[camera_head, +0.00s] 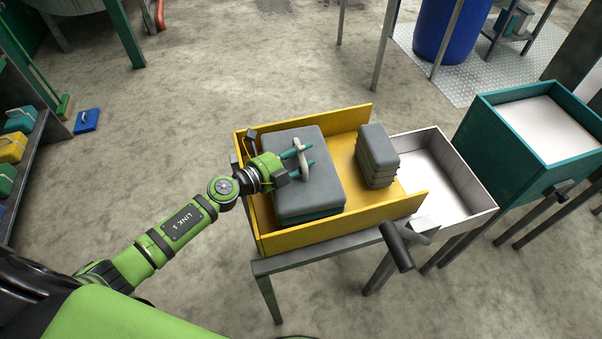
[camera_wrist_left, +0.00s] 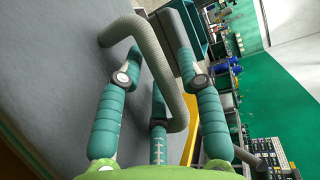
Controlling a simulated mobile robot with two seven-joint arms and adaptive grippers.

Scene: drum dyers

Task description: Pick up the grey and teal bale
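The grey and teal bale (camera_head: 306,188) lies in the left part of a yellow tray. It is a big block with a grey top and a teal layer low on its side. A pale ribbed handle (camera_head: 301,157) arches over its top. My left gripper (camera_head: 300,160) is at this handle, its teal fingers over the bale's top. In the left wrist view, the handle (camera_wrist_left: 160,65) passes between the spread fingers (camera_wrist_left: 160,66), with gaps beside it, and the bale's grey face (camera_wrist_left: 60,80) fills the left. My right gripper is not in view.
A smaller grey stack (camera_head: 377,152) stands in the yellow tray (camera_head: 345,228) to the right of the bale. A white bin (camera_head: 470,192) and a teal box (camera_head: 530,160) stand further right. A dark cylinder (camera_head: 396,246) sticks out at the tray's front right.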

